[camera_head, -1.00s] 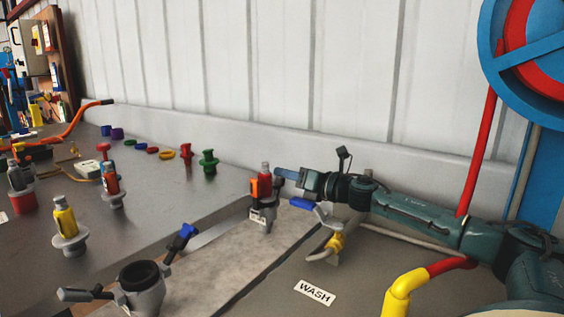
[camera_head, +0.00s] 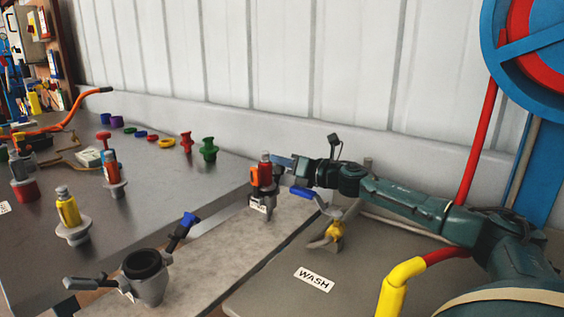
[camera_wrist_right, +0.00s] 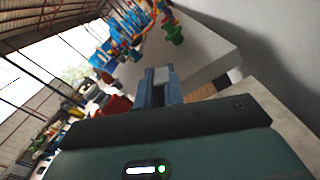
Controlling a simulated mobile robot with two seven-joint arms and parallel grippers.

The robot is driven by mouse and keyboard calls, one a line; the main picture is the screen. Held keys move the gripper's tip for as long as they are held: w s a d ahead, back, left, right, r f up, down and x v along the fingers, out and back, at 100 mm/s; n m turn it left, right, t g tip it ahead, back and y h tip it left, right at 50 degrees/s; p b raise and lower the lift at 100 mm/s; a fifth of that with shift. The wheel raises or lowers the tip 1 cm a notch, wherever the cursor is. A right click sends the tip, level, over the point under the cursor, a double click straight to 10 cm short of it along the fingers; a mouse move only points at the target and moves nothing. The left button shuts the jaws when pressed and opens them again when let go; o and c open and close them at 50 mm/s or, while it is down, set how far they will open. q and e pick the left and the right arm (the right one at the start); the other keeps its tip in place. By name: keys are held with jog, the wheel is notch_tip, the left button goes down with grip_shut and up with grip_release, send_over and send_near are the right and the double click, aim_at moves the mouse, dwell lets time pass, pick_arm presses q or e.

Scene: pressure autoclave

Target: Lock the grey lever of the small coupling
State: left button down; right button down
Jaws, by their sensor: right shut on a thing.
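The small coupling (camera_head: 261,203) is a grey fitting at the far end of the pale strip, in the middle of the head view. A red plug (camera_head: 266,171) with a grey top stands upright in it, with an orange part on its left side. My right gripper (camera_head: 281,161) comes from the right with blue fingers, shut at the plug's upper part; the exact contact is hidden. The fingers also show in the right wrist view (camera_wrist_right: 159,86), where the held thing is not clear. The grey lever cannot be made out for certain. My left gripper is out of view.
A larger grey coupling (camera_head: 146,281) with a grey-handled and a blue-handled lever stands at front. A blue-handled valve (camera_head: 331,232) with a yellow part is right of the small coupling. The WASH label (camera_head: 314,279) lies nearby. A yellow plug (camera_head: 67,210) stands at left.

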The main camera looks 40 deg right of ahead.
dwell(0.4)
jog(key=shift+s+a+r+n, duration=0.15)
jog(key=shift+a+n, duration=0.25)
jog(key=shift+n, duration=0.3)
jog(key=shift+s+a+r+n, duration=0.15)
jog(key=shift+a+n, duration=0.25)
jog(key=shift+n, duration=0.3)
jog(key=shift+w, duration=0.1)
jog(key=c, duration=1.5)
grip_release()
